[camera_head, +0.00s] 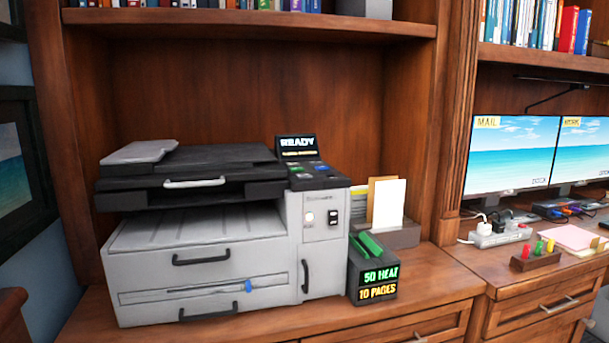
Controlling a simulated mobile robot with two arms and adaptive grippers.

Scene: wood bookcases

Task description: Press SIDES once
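A grey and black printer (200,230) stands on the wooden counter in the bookcase. Its small display (297,146) reads READY, with a smaller line below that I cannot read. Below the display is a dark control panel (312,174) with several small buttons, including a green and a blue one. Their labels are too small to read, so I cannot tell which is SIDES. The printer's front has a round lit button (309,218) and a black switch (333,216). Neither of my grippers is in view.
A dark box (372,270) reading "50 HEA..." and "10 PAGES" stands right of the printer, before a paper holder (398,235). Further right are monitors (513,153), a power strip (499,236) and a pen block (535,259). The space before the panel looks clear.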

